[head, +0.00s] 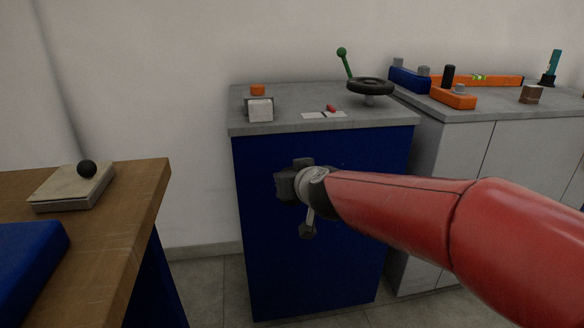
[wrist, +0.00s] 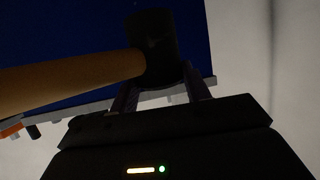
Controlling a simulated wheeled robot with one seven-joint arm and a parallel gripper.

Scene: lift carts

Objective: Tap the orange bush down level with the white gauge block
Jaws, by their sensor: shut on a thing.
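The orange bush (head: 258,89) stands on the grey-topped blue cabinet, in or on a dark grey holder behind the white gauge block (head: 260,110). Its orange top shows higher than the white block in the head view; its lower part is hidden. My gripper (head: 292,186) is in front of the cabinet's blue face, below the worktop and right of the bush. In the wrist view my gripper (wrist: 160,83) is shut on a mallet with a dark head (wrist: 152,45) and a wooden handle (wrist: 70,82) reaching left. The bush and block cannot be made out there.
The cabinet top (head: 290,100) also bears a black handwheel (head: 370,86), a green-knobbed lever (head: 345,62) and a small red item (head: 331,108) by a pale plate. A wooden bench (head: 130,205) stands left. A grey cabinet (head: 480,150) with tools stands right.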

